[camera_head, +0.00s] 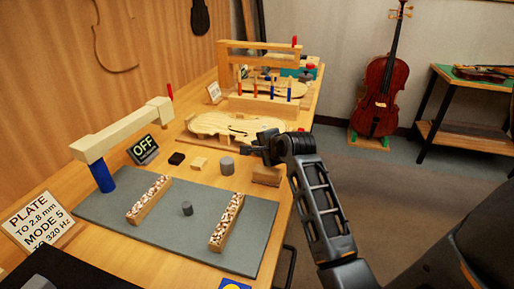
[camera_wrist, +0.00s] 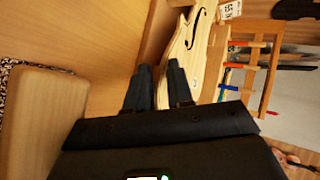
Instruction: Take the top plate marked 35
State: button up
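A pale wooden top plate (camera_head: 225,124) with f-holes lies on the bench in the head view. It also shows in the wrist view (camera_wrist: 187,58), beyond the fingertips and slightly right. A small white card (camera_wrist: 229,10) beside it seems to read 35, turned sideways; a card also stands behind the plate in the head view (camera_head: 214,92), its text too small to read. My gripper (camera_wrist: 159,67) is open and empty, its two fingers apart. In the head view my gripper (camera_head: 262,146) is at the plate's near right edge; I cannot tell whether it touches.
A wooden rack (camera_head: 262,105) with coloured handles stands behind the plate, with another plate (camera_head: 287,88) further back. Small blocks and a grey cylinder (camera_head: 227,165) sit in front. A cello (camera_head: 385,80) stands right.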

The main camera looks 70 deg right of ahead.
jog(key=shift+s+f, duration=0.1)
jog(key=shift+f, duration=0.05)
grip_shut()
notch_tip(320, 180, up, 3)
jog(key=p, duration=0.2)
jog(key=shift+f+p, duration=0.1)
jog(key=shift+p, duration=0.3)
jog(key=shift+f, duration=0.1)
jog(key=s+a+f+p+v, duration=0.1)
jog(key=p+v, duration=0.5)
jog(key=v, duration=0.8)
jog(key=shift+s+a+f, duration=0.2)
jog(key=shift+a+f, duration=0.05)
jog(key=shift+f, duration=0.35)
